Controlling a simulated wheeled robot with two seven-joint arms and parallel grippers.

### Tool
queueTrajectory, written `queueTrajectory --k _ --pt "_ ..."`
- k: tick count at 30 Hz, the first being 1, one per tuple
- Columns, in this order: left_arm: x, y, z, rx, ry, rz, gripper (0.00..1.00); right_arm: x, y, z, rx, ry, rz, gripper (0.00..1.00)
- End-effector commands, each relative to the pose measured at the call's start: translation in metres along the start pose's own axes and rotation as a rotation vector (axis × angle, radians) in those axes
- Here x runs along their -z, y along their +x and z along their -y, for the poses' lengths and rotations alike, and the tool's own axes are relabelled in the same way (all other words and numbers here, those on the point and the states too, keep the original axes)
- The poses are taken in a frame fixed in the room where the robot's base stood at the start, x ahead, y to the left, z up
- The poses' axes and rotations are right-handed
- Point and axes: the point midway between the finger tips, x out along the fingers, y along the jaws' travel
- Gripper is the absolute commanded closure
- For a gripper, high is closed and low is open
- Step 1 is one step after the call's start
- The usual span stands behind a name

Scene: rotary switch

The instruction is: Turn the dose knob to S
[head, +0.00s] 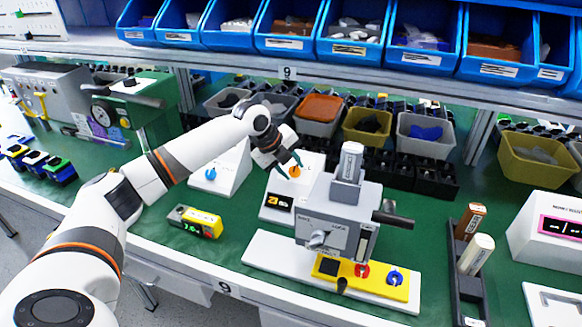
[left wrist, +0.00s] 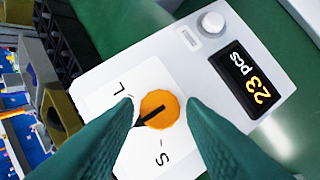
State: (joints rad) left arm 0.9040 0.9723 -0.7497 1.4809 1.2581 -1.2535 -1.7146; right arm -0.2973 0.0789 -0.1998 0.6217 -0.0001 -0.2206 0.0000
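The orange dose knob (left wrist: 160,109) is round with a black pointer line. It sits on a white panel (left wrist: 100,72) and also shows in the head view (head: 294,172). The pointer aims to the lower left, between the printed L (left wrist: 118,88) and S (left wrist: 162,160). Any mark there is hidden behind a finger. My left gripper (left wrist: 160,103) is open, its green fingertips on either side of the knob with small gaps visible. It also shows in the head view (head: 286,163), right above the knob. My right gripper is not in view.
The panel's display (left wrist: 250,79) reads 23 pcs, near a grey button (left wrist: 212,23). A grey machine (head: 335,220) stands right of the panel, and a white box with a blue knob (head: 211,174) stands left. A yellow meter (head: 196,221) lies in front. Bins line the back.

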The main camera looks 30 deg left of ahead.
Motion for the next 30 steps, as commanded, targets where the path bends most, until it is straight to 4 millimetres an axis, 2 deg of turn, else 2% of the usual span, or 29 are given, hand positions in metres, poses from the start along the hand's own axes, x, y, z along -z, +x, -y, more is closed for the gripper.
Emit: queueTrajectory --k 11,15,17,30 --pt "-0.001 0.005 0.000 -0.001 0.001 0.000 0.65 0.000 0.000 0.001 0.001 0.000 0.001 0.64" --pt "-0.001 0.005 0.000 -0.001 0.001 0.000 0.88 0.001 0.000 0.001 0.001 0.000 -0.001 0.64" --pt "-0.001 0.005 0.000 0.000 0.001 0.000 0.95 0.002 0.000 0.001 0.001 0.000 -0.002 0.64" --pt "0.000 0.004 0.001 -0.041 -0.098 0.008 0.94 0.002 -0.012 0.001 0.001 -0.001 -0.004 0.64"
